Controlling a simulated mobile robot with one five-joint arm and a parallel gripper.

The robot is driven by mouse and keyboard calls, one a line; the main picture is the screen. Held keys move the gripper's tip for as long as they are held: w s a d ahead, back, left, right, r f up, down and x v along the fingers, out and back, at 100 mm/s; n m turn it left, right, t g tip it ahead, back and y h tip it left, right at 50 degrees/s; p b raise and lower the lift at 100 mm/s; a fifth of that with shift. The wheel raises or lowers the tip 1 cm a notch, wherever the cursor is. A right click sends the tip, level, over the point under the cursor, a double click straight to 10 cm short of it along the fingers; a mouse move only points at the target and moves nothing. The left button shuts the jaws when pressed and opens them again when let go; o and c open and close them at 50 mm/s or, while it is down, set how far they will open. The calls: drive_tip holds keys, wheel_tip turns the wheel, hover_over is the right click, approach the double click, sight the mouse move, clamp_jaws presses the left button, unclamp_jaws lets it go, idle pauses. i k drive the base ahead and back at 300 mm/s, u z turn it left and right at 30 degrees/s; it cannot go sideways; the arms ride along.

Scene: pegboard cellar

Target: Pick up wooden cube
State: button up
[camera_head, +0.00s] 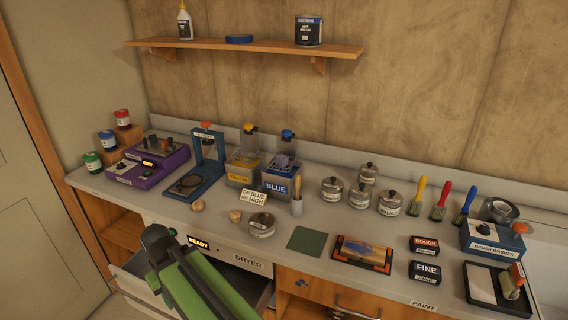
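Two small light-wood pieces lie on the grey counter, left of centre in the head view. One wooden piece (197,205) is in front of the blue stand, and the other wooden piece (236,215) is beside a round lidded tin. They are too small for me to tell for sure which is the wooden cube. My gripper (158,245) is at the end of my green arm, low and left of centre, in front of the counter's front edge. It appears apart from both pieces. Its fingers are not clear enough to show whether it is open or shut.
An open drawer (262,296) labelled DRYER juts out below the counter beside my arm. A blue stand (207,165), yellow (243,172) and blue (280,184) containers and a lidded tin (262,225) surround the wooden pieces. A green square (306,241) lies to the right.

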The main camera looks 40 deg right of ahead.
sight(282, 160)
drive_tip(key=u, duration=0.4)
drive_tip(key=k, duration=1.3)
drive_tip(key=u, duration=0.15)
drive_tip(key=i, duration=0.55)
drive_tip(key=z, duration=0.5)
drive_tip(key=i, duration=1.55)
drive_tip(key=u, duration=0.6)
